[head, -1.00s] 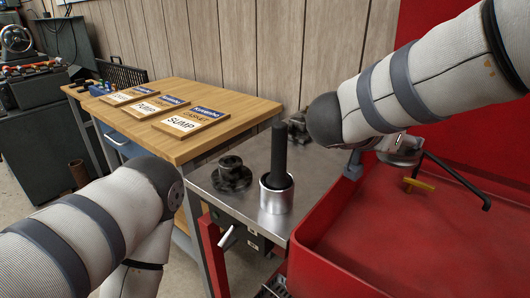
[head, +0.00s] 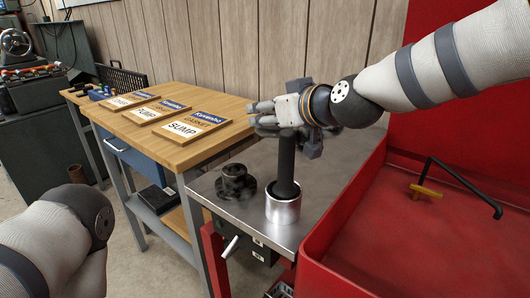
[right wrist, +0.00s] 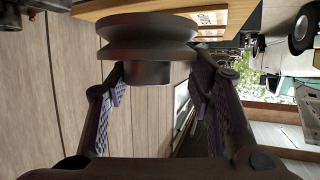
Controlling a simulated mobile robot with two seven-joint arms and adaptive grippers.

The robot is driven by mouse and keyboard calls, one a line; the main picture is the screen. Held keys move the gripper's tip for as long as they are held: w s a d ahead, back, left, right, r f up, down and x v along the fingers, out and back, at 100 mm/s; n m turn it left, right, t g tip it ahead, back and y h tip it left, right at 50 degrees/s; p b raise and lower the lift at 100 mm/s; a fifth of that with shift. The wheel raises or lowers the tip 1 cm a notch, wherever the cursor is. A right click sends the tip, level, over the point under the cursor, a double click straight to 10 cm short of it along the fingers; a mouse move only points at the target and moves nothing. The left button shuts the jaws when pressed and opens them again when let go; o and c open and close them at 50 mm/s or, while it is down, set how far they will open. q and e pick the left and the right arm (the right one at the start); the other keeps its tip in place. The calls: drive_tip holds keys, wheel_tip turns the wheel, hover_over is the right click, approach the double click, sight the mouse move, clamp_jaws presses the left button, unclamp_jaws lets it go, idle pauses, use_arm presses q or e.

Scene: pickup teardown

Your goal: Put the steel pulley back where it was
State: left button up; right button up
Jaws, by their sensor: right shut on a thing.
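The steel pulley (right wrist: 148,42), a grey wheel with a V-groove and a short hub, fills the top of the right wrist view. My right gripper (head: 272,118) is shut on its hub, with one finger on each side. In the head view the gripper points left above the metal bench top (head: 328,188), near the top of a dark upright rod. The pulley is hard to tell from the fingers there. My left gripper is out of view; only its arm shows at lower left.
The dark rod (head: 285,165) stands in a shiny steel cup (head: 283,210). A black flanged part (head: 235,183) sits left of it. A red tray (head: 415,235) with a black crank handle (head: 468,185) is at right.

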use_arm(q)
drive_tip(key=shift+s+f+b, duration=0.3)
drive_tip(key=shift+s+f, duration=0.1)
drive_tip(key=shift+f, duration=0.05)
use_arm(e)
wheel_tip(320, 180, down, 7)
drive_tip(key=shift+w+f, duration=0.1)
drive_tip(key=shift+f, duration=0.05)
drive_tip(key=shift+f, duration=0.15)
drive_tip(key=o, duration=1.5)
drive_tip(key=shift+f, duration=0.1)
drive_tip(key=v, duration=0.2)
drive_tip(key=p+v, duration=0.1)
drive_tip(key=v, duration=0.4)
drive_tip(key=shift+d+r, duration=0.1)
drive_tip(key=shift+r, duration=0.35)
drive_tip(key=shift+s+d, duration=0.1)
drive_tip(key=shift+s, duration=0.15)
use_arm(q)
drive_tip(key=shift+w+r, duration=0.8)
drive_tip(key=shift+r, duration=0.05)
use_arm(e)
drive_tip(key=shift+f, duration=0.15)
